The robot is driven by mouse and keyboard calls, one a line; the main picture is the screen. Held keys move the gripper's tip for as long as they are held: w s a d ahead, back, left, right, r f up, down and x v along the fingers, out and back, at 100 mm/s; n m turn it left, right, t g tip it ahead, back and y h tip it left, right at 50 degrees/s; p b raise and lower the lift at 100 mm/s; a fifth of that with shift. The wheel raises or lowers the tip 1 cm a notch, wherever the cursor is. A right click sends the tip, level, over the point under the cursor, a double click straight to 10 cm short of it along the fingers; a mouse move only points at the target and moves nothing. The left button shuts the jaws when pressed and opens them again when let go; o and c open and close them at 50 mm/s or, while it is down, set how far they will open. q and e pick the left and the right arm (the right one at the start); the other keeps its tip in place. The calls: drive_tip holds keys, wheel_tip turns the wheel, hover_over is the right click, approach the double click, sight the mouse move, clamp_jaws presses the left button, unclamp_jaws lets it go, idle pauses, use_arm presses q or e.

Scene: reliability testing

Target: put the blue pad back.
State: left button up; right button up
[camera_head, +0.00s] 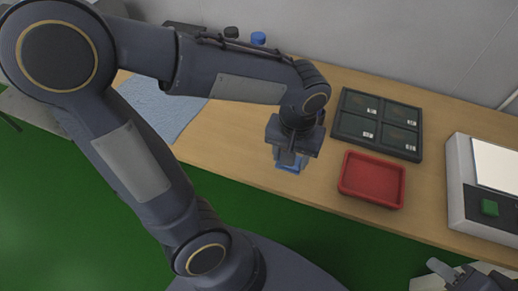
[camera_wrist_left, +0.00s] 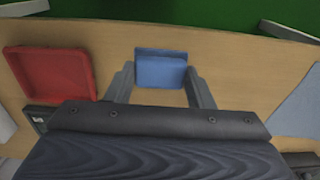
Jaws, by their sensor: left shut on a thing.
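The blue pad (camera_wrist_left: 160,72) is between the two fingers of my left gripper (camera_wrist_left: 160,84) in the left wrist view, with a darker blue strip along its far edge. In the head view, my left gripper (camera_head: 289,158) points down over the wooden table near its front edge, shut on the pad. A bit of the blue pad (camera_head: 288,168) shows below the fingers. Whether it touches the table is hard to tell. My right gripper (camera_head: 455,272) is at the bottom right corner, partly cut off, and its opening is unclear.
A red tray (camera_head: 372,198) lies right of my left gripper, empty. Behind it is a dark tray (camera_head: 408,146) with several compartments. A white device with a green button (camera_head: 489,207) stands far right. A light blue cloth (camera_head: 150,108) lies left. Dark and blue-capped items (camera_head: 258,39) stand behind.

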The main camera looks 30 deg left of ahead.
use_arm(q)
drive_tip(key=w+a+f, duration=0.8)
drive_tip(key=a, duration=0.1)
drive_tip(key=shift+f, duration=0.2)
drive_tip(key=shift+w+a+f, duration=0.1)
drive_tip(key=shift+a+f, duration=0.05)
drive_tip(key=shift+f, duration=0.05)
drive_tip(key=shift+w+a+f, duration=0.1)
drive_tip(key=shift+f, duration=0.85)
drive_tip(key=shift+w+a+f, duration=0.1)
drive_tip(key=shift+f, duration=0.8)
drive_tip(key=shift+f, duration=0.2)
drive_tip(key=o, duration=1.1)
drive_tip(key=shift+r, duration=0.1)
